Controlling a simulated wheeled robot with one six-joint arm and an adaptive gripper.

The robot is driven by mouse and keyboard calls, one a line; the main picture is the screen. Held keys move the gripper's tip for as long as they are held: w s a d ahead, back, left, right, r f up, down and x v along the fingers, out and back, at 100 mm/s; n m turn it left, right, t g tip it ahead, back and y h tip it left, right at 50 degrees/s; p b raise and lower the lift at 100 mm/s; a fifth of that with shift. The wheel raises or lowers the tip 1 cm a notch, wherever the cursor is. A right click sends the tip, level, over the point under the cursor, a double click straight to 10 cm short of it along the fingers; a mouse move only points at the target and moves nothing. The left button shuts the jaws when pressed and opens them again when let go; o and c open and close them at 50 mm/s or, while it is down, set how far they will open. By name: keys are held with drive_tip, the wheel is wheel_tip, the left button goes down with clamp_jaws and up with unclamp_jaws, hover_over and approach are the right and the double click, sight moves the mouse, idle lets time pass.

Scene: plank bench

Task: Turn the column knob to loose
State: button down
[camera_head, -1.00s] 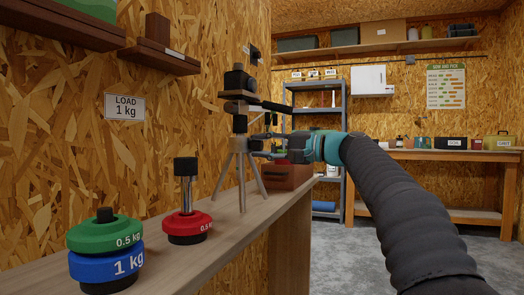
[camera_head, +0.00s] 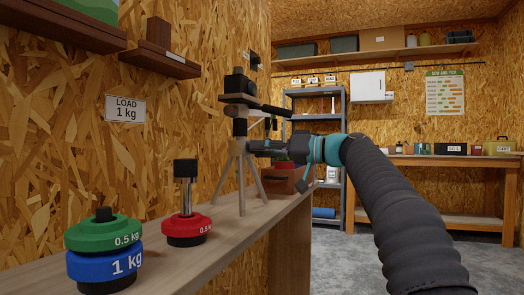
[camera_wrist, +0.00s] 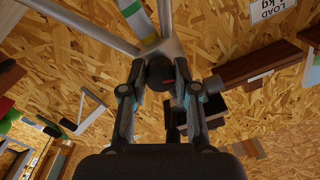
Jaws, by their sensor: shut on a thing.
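The small tripod (camera_head: 258,181) stands on the plank bench (camera_head: 222,232), with a dark head on top. It also shows in the wrist view, its pale legs (camera_wrist: 166,20) spreading from the column at the top. The column knob (camera_wrist: 156,72) is a dark round knob with a short red mark on its face. My gripper (camera_head: 254,147) reaches in from the right at the tripod's column. In the wrist view my gripper (camera_wrist: 163,77) has one finger on each side of the knob and is shut on it. In the head view the fingers hide the knob.
Green and blue weights (camera_head: 104,250) and a red weight with a post (camera_head: 186,225) stand on the bench at the front. A reddish-brown box (camera_head: 284,183) sits behind the tripod. A wall shelf (camera_head: 160,57) hangs above at left. Open floor lies right of the bench.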

drive_tip(key=shift+n, duration=1.5)
drive_tip(key=c, duration=0.9)
unclamp_jaws()
drive_tip(key=shift+o, duration=0.2)
drive_tip(key=shift+d, duration=0.1)
drive_tip(key=v, duration=1.2)
drive_tip(key=shift+r, duration=0.15)
